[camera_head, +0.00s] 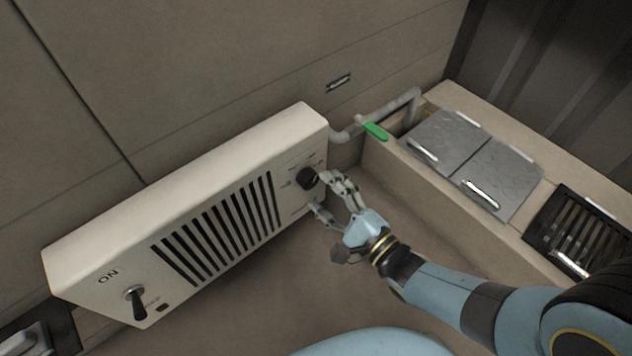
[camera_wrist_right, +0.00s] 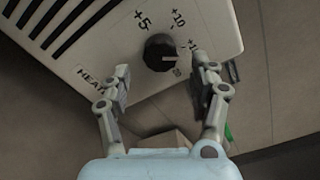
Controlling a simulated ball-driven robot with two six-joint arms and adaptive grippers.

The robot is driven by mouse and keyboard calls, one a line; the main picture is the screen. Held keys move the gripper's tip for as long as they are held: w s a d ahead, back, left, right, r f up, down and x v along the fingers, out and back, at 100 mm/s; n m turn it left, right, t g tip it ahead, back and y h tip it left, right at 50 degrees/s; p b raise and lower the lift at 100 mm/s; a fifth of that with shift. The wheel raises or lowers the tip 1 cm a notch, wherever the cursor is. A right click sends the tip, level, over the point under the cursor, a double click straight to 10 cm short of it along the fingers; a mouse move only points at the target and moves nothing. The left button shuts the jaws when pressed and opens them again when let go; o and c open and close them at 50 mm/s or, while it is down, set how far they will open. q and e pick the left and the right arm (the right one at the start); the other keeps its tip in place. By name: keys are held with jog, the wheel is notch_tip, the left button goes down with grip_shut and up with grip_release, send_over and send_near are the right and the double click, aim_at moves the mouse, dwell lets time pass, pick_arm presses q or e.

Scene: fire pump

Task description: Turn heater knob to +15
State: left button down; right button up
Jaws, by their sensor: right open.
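The heater is a long cream box with dark vent slots, and its front panel (camera_head: 105,295) shows in the head view. Its black round knob (camera_head: 307,178) is at the panel's right end. In the right wrist view the knob (camera_wrist_right: 160,52) has a white line pointing right, close to a partly hidden "+1…" label. The "+5" and "+10" labels are above it. My right gripper (camera_head: 322,192) is open in front of the knob. In the wrist view its fingers (camera_wrist_right: 160,80) stand to either side, just below the knob; contact cannot be told. My left gripper is not in view.
An "ON" toggle switch (camera_head: 134,299) is at the heater's left end. To the right, a ledge holds grey metal lids (camera_head: 458,150) and a black grate (camera_head: 585,225). A pipe with a green handle (camera_head: 375,131) runs behind the heater's right end.

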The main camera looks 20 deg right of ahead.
jog(key=v, duration=0.3)
jog(key=shift+s+d, duration=0.15)
jog(key=shift+s, duration=0.15)
